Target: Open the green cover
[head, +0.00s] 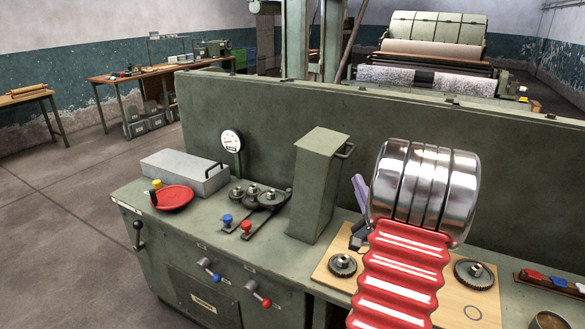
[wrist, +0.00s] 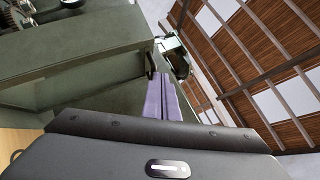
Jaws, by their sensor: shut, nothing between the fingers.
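The green cover (head: 318,190) is a tall, box-like green housing standing upright on the console, with a dark bar handle (head: 346,151) near its top right. My gripper (head: 359,184) shows only in part beside my arm in the head view, with purple fingers to the right of the cover and below its handle. In the wrist view the purple fingers (wrist: 160,92) lie together, shut and empty. The handle (wrist: 151,65) appears just beyond their tips. I cannot tell whether they touch it. The cover (wrist: 70,75) fills the left of that view.
A grey box (head: 186,172) with a handle, a red dish (head: 172,198) and a gauge (head: 232,141) stand left of the cover. Gears lie on a wooden board (head: 455,302) to the right. A tall green panel (head: 240,115) rises behind. Levers stick out in front.

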